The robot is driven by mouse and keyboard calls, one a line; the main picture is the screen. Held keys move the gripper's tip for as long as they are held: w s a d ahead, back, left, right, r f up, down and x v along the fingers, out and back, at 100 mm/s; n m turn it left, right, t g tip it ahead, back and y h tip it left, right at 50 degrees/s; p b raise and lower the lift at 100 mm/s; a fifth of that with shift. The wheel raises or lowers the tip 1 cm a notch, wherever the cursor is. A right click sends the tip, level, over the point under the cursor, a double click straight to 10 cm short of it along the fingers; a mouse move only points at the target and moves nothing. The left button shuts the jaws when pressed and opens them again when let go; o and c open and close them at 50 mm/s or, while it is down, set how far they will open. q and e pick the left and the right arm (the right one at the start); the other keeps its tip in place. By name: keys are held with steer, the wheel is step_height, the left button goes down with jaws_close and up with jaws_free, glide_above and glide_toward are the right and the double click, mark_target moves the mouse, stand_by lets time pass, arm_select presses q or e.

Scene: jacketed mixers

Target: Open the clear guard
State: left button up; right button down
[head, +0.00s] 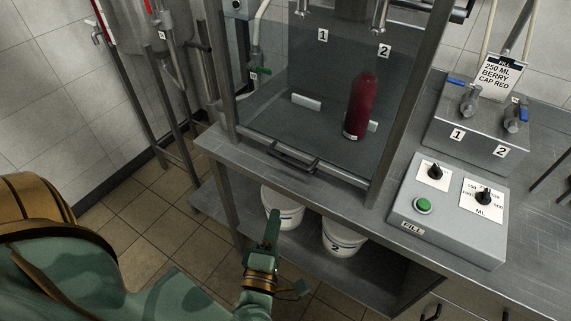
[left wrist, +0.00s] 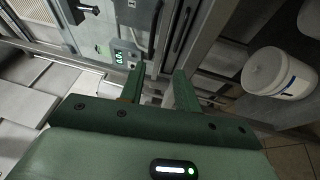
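The clear guard (head: 265,118) is down across the front of the metal frame, its lower edge close to the bench. Its dark bar handle (head: 294,158) sits at the bottom edge. A red-filled bottle (head: 360,108) stands behind the guard. My left gripper (head: 273,226) is below the handle and in front of the bench, apart from the guard. The left wrist view shows its two green fingers (left wrist: 159,76) spread with nothing between them. My right gripper is in neither view.
White buckets (head: 284,208) stand on the shelf under the bench; one shows in the left wrist view (left wrist: 275,72). The fill control box (head: 448,210) with a green button and the valve block (head: 480,130) are at right. Tiled floor lies open at left.

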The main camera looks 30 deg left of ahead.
mark_target(283, 159)
arm_select(q)
steer(key=shift+n+y, duration=0.5)
steer(key=shift+n, duration=0.2)
steer(key=x, duration=1.1)
steer(key=r+x, duration=0.1)
steer(key=x, duration=0.4)
steer(key=shift+w+a+r, duration=0.1)
steer(key=shift+a, duration=0.35)
steer(key=shift+r, duration=0.1)
jaws_close()
